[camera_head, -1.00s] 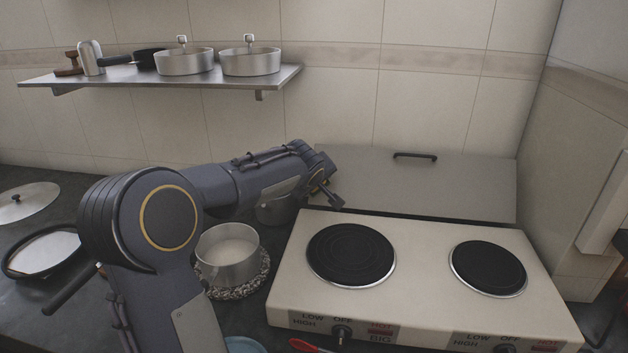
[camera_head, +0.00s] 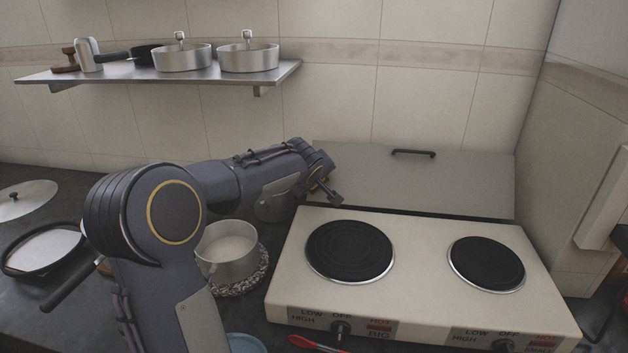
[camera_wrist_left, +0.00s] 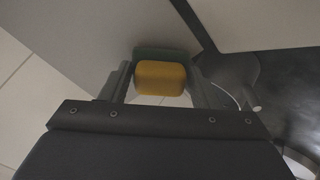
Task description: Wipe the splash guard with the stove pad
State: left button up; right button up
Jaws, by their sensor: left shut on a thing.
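The splash guard (camera_head: 430,182) is a grey flat panel with a dark handle, standing tilted behind the stove. It also fills the upper left of the left wrist view (camera_wrist_left: 95,35). My left gripper (camera_head: 330,190) is at the panel's left end, just above the stove's back left corner. In the left wrist view, the gripper (camera_wrist_left: 160,85) is shut on the stove pad (camera_wrist_left: 160,77), a yellow block with a green face turned toward the panel. The green face is at or very near the panel; I cannot tell if it touches. The pad is hidden in the head view. My right gripper is out of view.
The two-plate stove (camera_head: 420,275) stands in front of the panel. A pot (camera_head: 228,255) sits on a woven mat beside my left arm. A pan (camera_head: 42,250) and a lid (camera_head: 22,200) lie at left. A shelf (camera_head: 110,75) with pots hangs above.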

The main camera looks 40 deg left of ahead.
aim_at(328, 182)
pick_arm(q)
jog(key=shift+w+a+f+b, duration=0.25)
jog(key=shift+w+f+b, duration=0.05)
jog(key=shift+w+f, duration=0.15)
dwell(0.3)
jog(key=shift+w+d+f+b, duration=0.15)
jog(key=shift+w+d+b, duration=0.3)
jog(key=shift+d+b, duration=0.5)
jog(key=shift+w+d+r+b, duration=0.1)
jog(key=shift+w+d+b, duration=0.15)
jog(key=shift+d+b, duration=0.2)
jog(key=shift+w+d+r+b, duration=0.1)
jog(key=shift+w+d+b, duration=0.1)
jog(key=shift+d+b, duration=0.15)
jog(key=shift+f, duration=0.1)
jog(key=shift+s+a, duration=0.1)
jog(key=shift+a, duration=0.25)
jog(key=shift+s+a+f, duration=0.1)
jog(key=shift+s+a, duration=0.3)
jog(key=shift+a, duration=0.35)
jog(key=shift+s+a, duration=0.4)
jog(key=shift+a, duration=0.35)
